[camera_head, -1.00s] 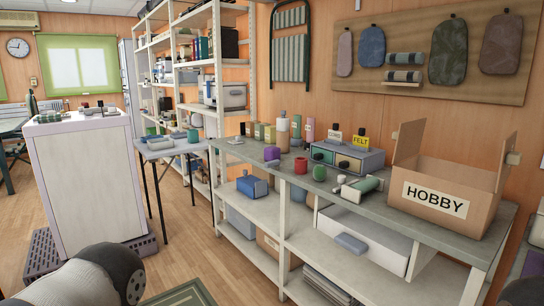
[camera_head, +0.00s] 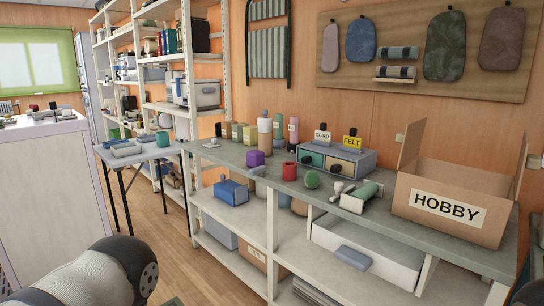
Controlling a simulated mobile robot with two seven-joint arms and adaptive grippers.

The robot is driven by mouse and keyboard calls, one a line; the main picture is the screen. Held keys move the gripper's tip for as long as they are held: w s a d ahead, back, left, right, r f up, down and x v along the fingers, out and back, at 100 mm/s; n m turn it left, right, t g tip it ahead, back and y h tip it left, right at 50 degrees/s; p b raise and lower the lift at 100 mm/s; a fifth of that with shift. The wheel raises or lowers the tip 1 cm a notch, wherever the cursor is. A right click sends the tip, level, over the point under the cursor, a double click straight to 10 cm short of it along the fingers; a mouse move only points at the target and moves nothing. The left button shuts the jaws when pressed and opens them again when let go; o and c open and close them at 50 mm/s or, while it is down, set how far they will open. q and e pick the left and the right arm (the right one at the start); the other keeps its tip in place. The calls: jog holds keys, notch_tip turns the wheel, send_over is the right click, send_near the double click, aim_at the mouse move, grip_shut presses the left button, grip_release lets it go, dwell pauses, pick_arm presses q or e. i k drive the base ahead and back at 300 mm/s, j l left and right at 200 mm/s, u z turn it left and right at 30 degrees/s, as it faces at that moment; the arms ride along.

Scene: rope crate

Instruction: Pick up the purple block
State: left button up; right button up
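The purple block (camera_head: 255,158) sits on the grey top of the shelf bench (camera_head: 380,208), near its front edge and left of the red container. Part of my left arm shows at the bottom left, well in front of the bench, but its gripper is outside the picture. A small dark piece shows at the bottom right edge; no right gripper can be made out.
A red container (camera_head: 289,171), a green round item (camera_head: 312,179) and a drawer unit (camera_head: 336,158) stand right of the block. A cardboard HOBBY box (camera_head: 450,198) fills the bench's right end. Several bottles stand behind the block. A small table (camera_head: 140,152) stands left.

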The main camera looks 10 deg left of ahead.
aim_at(255, 158)
jog(key=i+j+z, duration=0.2)
jog(key=j, duration=0.2)
jog(key=i+j+z, duration=0.2)
jog(key=j, duration=0.25)
jog(key=i+j+z, duration=0.25)
jog(key=j, duration=0.25)
jog(key=j+z, duration=0.2)
jog(key=j, duration=0.25)
jog(key=i+j+z, duration=0.2)
jog(key=j, duration=0.35)
jog(key=j+z, duration=0.2)
jog(key=j, duration=0.3)
